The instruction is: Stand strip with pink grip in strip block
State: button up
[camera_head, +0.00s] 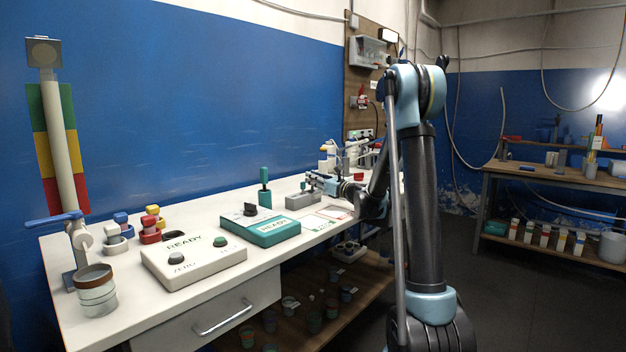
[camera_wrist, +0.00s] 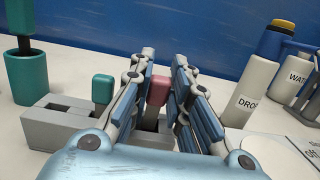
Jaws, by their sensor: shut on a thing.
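The pink grip (camera_wrist: 158,90) of the strip is between the fingers of my gripper (camera_wrist: 163,66), which is shut on it. The strip block (camera_wrist: 52,132) is grey with slots. It lies below and left of my fingers and runs on behind them. The pink grip is over its right part. My fingers hide the strip's lower end, so I cannot tell whether it is in a slot. A strip with a green grip (camera_wrist: 102,89) stands in the block to the left. In the head view, my gripper (camera_head: 314,180) is just above the block (camera_head: 300,201).
A teal holder with a dark green handle (camera_wrist: 27,78) stands left of the block. A white bottle labelled DROP (camera_wrist: 247,97) and a second labelled bottle (camera_wrist: 291,77) stand to the right.

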dwell(0.3)
jog(key=o, duration=0.8)
jog(key=shift+o, duration=0.2)
jog(key=shift+f, duration=0.1)
jog(key=v, duration=1.2)
